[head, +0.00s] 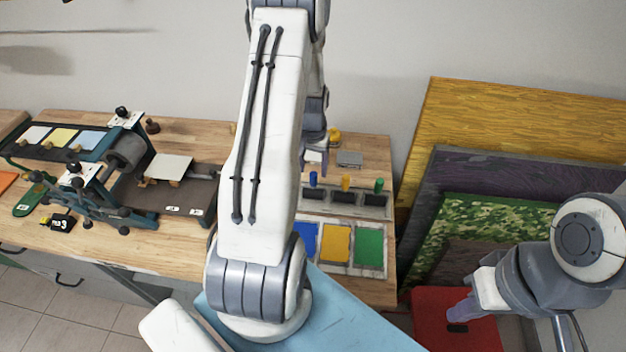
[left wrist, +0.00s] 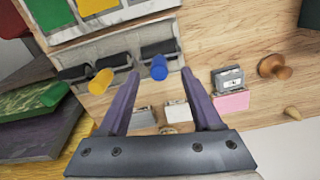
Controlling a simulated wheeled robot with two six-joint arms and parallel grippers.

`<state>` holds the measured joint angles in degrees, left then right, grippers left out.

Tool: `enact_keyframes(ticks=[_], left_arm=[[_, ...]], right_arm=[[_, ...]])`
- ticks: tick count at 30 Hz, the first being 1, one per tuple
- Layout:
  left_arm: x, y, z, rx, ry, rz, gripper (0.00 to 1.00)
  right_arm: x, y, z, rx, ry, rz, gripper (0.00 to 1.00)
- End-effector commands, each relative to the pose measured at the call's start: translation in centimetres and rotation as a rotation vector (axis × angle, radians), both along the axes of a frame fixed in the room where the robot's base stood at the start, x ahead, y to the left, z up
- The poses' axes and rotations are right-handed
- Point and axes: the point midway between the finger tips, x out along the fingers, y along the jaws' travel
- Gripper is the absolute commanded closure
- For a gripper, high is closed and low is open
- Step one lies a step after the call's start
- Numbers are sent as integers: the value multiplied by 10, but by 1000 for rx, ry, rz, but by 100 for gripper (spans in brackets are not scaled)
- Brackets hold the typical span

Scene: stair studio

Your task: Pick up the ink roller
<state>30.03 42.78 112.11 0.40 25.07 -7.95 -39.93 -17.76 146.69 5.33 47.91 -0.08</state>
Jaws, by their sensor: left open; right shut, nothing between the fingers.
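Several ink rollers with dark heads sit in a grey holder (head: 330,208) on the wooden bench. One has a blue handle (head: 313,178), one a yellow handle (head: 346,183), one a green handle (head: 379,185). My left gripper (head: 313,155) is open behind this row, partly hidden by my arm. In the left wrist view the blue handle (left wrist: 159,67) shows between the spread fingertips (left wrist: 161,73), with nothing gripped. The yellow handle (left wrist: 101,81) is left of the left finger. My right gripper (head: 462,308) is shut and empty, low at the right.
Ink trays of blue, yellow and green (head: 369,247) lie in front of the holder. A pink block (left wrist: 231,101) and a wooden knob (left wrist: 274,67) stand beside my left gripper. A printing press (head: 125,165) fills the bench's left. Coloured panels (head: 520,135) lean at right.

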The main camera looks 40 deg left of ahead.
Motion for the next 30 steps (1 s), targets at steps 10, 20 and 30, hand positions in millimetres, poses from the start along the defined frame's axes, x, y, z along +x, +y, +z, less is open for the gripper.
enact_keyframes(ticks=[10,20,30], left_arm=[[0,-1,-38,-3,4,0,34],[0,-1,-51,0,0,0,34],[0,-1,-51,0,1,0,100]], right_arm=[[0,0,26,0,0,4,100],[0,0,28,0,0,5,100],[0,0,28,0,0,5,100]])
